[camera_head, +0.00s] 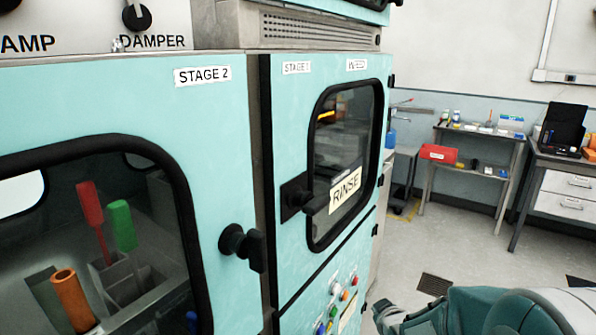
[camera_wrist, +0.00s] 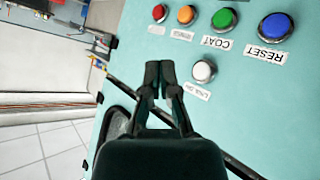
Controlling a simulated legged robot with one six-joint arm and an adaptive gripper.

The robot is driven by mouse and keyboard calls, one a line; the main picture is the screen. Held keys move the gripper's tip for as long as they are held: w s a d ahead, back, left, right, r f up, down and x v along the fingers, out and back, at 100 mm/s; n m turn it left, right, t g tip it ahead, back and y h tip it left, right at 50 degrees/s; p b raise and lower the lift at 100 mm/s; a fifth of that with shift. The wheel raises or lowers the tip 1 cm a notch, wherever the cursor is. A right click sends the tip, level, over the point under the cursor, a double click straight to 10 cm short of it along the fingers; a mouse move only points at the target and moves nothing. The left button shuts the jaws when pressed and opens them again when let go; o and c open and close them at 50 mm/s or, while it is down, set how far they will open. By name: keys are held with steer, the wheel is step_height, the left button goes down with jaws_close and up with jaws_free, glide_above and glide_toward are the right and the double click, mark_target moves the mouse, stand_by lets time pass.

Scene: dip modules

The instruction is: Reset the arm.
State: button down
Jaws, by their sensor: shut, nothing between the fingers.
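My gripper (camera_wrist: 160,75) is shut and empty in the wrist view, its two fingertips close together. It is in front of the teal panel (camera_wrist: 250,95), near a row of round buttons. The row holds a red button (camera_wrist: 159,13), an orange button (camera_wrist: 187,14), a green button (camera_wrist: 224,19) and a blue button (camera_wrist: 275,27) labelled RESET. A white button (camera_wrist: 204,71) sits below the row, right of the fingertips. In the head view part of my arm (camera_head: 490,312) shows at the lower right, and the gripper itself is out of that view.
The STAGE 2 door (camera_head: 215,140) is closed, with red, green and orange handled items behind its window. The RINSE door (camera_head: 300,110) stands beside it with a black latch (camera_head: 298,197). A side table (camera_head: 470,170) and drawers stand at the back right. The floor between is mostly clear.

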steer(key=s+a+r+m+g, duration=0.1)
steer(key=s+r, duration=0.3)
steer(key=s, duration=0.4)
steer(key=s+a+r+m+g, duration=0.1)
steer(key=s+r+m+g, duration=0.1)
steer(key=s, duration=0.7)
steer(key=s+a+r+m+g, duration=0.1)
steer(key=s+r+m+g, duration=0.1)
steer(key=s+r, duration=0.4)
steer(key=s+g, duration=0.1)
steer(key=s, duration=0.2)
steer(key=shift+s+m, duration=0.15)
steer(key=shift+m, duration=0.15)
steer(key=shift+a, duration=0.1)
